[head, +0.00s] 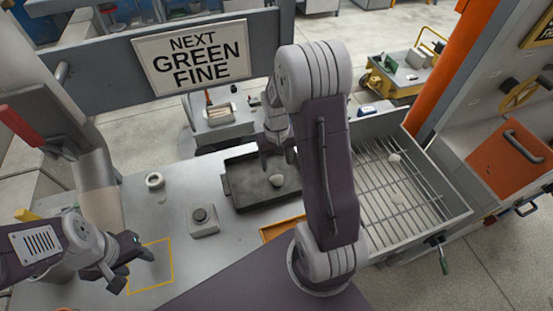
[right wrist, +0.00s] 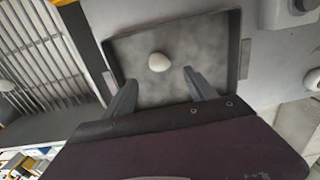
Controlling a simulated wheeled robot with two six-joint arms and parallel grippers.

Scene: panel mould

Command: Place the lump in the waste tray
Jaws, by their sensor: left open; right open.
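A pale lump (head: 277,180) lies on the floor of a shallow dark tray (head: 243,203) on the bench. In the right wrist view the lump (right wrist: 158,62) rests on the bare floor of the tray (right wrist: 205,38), beyond my fingertips and touching neither. My right gripper (head: 277,155) is open and empty above the tray; its fingers (right wrist: 160,86) are spread apart in the right wrist view. My left gripper (head: 122,274) is open and empty over the bench at the lower left, by the yellow outlined square (head: 171,263).
A barred grate (head: 415,213) to the right holds pale lumps (head: 394,158). A button box (head: 203,220) and a white ring (head: 154,180) stand left of the tray. An orange-edged item (head: 276,230) is partly hidden by my right arm. A sign (head: 192,58) reads NEXT GREEN FINE.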

